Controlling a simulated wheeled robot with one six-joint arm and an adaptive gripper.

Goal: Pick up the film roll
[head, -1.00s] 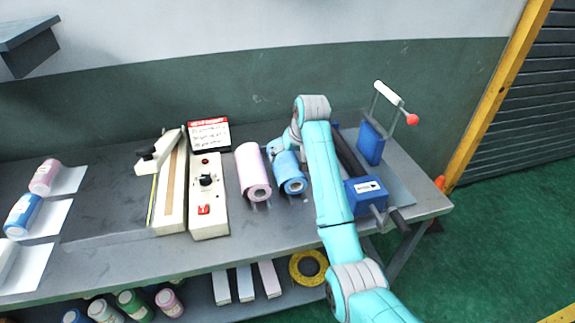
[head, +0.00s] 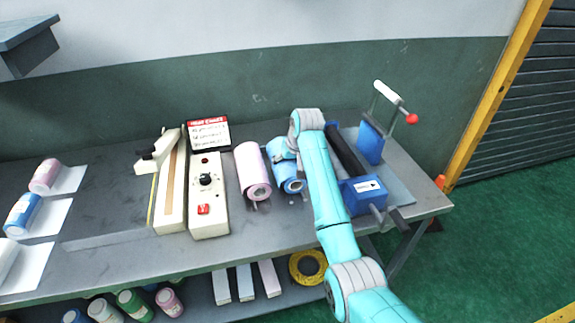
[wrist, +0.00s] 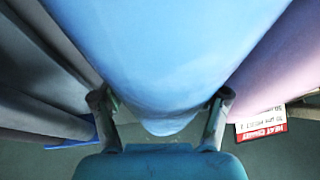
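The blue film roll (head: 290,183) lies on the grey bench, just right of the pink film roll (head: 254,172). In the head view my gripper (head: 282,155) is over the blue roll, and my arm hides part of the area on its right. In the wrist view the blue roll (wrist: 165,55) fills the middle, with the fingers of my gripper (wrist: 162,100) spread wide on either side of it. The fingertips look very close to the roll's sides; contact cannot be made out. The roll appears to rest at bench level. The pink roll also shows at the wrist view's right (wrist: 280,50).
A white control box (head: 209,215) and a red-topped sign (head: 208,133) stand left of the rolls. A blue-ended machine with a dark roller (head: 347,150) stands close right. The grey bench (head: 110,215) has free room farther left. A yellow tape ring (head: 296,270) lies below.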

